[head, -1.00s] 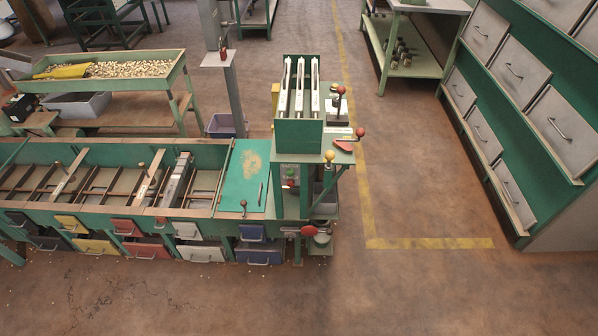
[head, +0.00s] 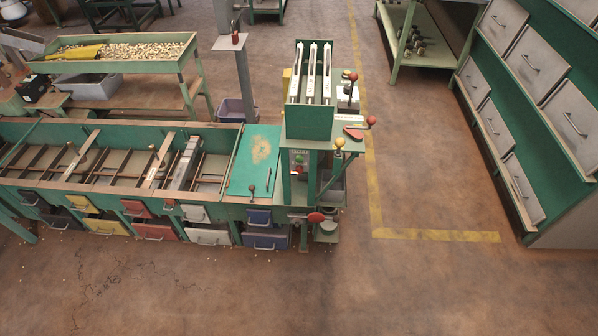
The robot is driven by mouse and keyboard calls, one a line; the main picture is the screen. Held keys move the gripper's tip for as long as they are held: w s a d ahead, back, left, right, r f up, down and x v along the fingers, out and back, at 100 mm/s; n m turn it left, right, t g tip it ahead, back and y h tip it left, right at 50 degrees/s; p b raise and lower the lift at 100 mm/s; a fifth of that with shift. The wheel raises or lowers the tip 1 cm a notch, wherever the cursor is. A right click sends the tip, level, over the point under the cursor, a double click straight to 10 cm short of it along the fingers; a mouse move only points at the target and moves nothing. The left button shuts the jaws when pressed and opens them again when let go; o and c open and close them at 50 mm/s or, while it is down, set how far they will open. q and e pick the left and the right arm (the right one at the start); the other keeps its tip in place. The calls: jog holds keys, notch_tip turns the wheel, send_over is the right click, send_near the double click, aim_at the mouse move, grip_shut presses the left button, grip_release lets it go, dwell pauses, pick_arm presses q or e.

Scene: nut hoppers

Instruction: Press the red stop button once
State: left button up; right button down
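A small control box (head: 299,163) is set on the front of the green hopper stand, below the three white upright channels. A green button (head: 299,158) and a small red button (head: 299,170) show on it, the red one below the green. They are small and partly in shadow, so I cannot read any label. Neither of my grippers is in view.
A long green sorting bench (head: 110,190) with coloured drawers stands left of the stand. A red round knob (head: 316,217) sticks out low at the stand's front. Grey drawers (head: 520,185) line the right. The floor (head: 400,290) in front is clear.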

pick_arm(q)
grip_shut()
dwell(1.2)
